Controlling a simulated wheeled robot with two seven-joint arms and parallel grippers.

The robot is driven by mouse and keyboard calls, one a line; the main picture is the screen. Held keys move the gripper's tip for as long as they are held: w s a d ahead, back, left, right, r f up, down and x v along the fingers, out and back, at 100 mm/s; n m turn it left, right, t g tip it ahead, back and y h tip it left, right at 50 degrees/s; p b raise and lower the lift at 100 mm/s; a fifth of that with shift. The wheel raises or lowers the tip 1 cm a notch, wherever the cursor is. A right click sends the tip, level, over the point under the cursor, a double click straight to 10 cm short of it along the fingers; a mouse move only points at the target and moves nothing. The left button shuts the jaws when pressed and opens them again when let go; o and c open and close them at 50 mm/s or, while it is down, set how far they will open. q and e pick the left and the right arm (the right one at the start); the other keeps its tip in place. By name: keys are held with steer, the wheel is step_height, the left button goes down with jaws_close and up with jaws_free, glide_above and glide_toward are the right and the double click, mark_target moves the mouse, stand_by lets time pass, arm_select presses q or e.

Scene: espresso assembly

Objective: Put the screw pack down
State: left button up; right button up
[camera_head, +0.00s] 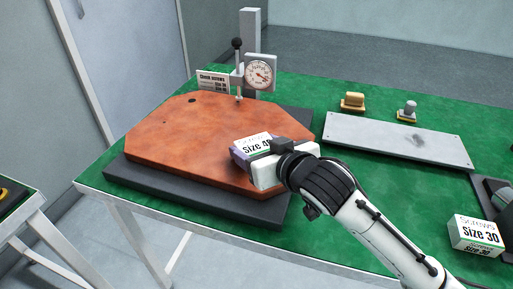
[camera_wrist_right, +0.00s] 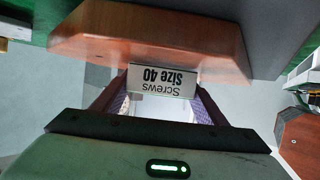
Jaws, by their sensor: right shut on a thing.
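The screw pack (camera_head: 254,144), a small box with a white top marked "Size 40" and purple sides, is in my right gripper (camera_head: 268,168). It is over the front right part of the brown octagonal board (camera_head: 185,130). I cannot tell whether it touches the board. In the right wrist view the pack's label (camera_wrist_right: 162,80) shows upside down between the two fingers of the gripper (camera_wrist_right: 155,100), which are shut on its sides. The board (camera_wrist_right: 150,38) lies beyond it. My left gripper is not in view.
A dial gauge (camera_head: 259,75) on a stand and a "Check screws" sign (camera_head: 213,82) are at the board's back. A grey plate (camera_head: 395,140) lies to the right. A "Size 30" box (camera_head: 477,235) stands at the far right. The board's left and middle are clear.

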steer(key=shift+r, duration=0.1)
steer(key=o, duration=1.2)
steer(key=shift+f, duration=0.2)
steer(key=shift+o, duration=0.2)
steer(key=shift+r, duration=0.2)
steer(key=shift+s+d+r, duration=0.1)
steer(key=shift+s+d, duration=0.05)
steer(key=shift+s, duration=0.05)
steer(key=p+v, duration=0.1)
steer(key=v, duration=1)
steer(key=shift+s+p, duration=0.15)
steer(key=shift+p, duration=0.2)
steer(key=shift+d, duration=0.15)
